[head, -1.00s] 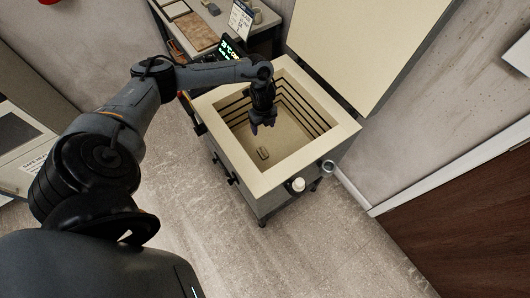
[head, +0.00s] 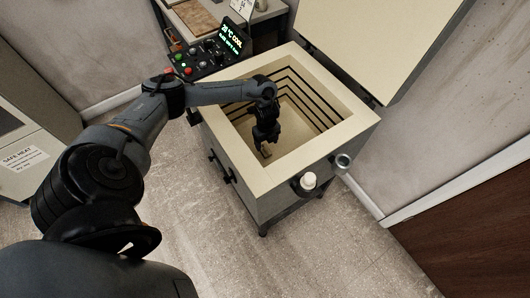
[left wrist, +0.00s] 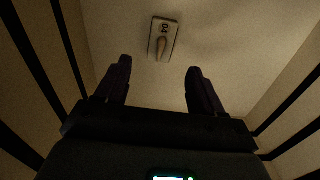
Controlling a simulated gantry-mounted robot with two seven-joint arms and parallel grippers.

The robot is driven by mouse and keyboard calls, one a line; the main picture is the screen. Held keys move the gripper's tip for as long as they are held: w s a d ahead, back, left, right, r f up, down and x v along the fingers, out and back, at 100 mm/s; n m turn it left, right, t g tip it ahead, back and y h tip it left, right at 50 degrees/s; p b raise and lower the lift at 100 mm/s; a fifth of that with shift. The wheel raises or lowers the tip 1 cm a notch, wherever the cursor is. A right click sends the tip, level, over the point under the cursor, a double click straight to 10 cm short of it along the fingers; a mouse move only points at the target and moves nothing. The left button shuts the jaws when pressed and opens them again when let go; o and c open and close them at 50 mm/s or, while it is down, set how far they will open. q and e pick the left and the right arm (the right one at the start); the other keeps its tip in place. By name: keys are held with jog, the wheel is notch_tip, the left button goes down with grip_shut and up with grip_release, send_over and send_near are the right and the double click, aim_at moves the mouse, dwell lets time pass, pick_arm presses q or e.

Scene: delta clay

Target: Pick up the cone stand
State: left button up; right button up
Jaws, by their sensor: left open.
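The cone stand (left wrist: 162,40) is a small pale plate marked with a number, with a slim tan cone on it. In the left wrist view it lies on the kiln floor, beyond and between my open fingertips. In the head view only a small part of it (head: 266,153) shows low in the kiln, just under my gripper. My left gripper (head: 264,142) is inside the kiln, pointing down. In the left wrist view the gripper (left wrist: 158,75) is open and empty, with the stand apart from both fingers. My right gripper is not in view.
The kiln (head: 348,125) is a square box with pale thick walls and dark grooves inside. Its lid (head: 375,35) stands open behind. A control panel (head: 205,58) with a lit display is at its back left.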

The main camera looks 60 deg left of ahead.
aim_at(266, 151)
pick_arm(q)
jog(key=shift+f, duration=0.85)
jog(key=shift+a+f+b, duration=0.1)
jog(key=shift+f+b, duration=1.5)
jog(key=shift+f, duration=1)
jog(key=shift+c, duration=0.9)
jog(key=c, duration=1)
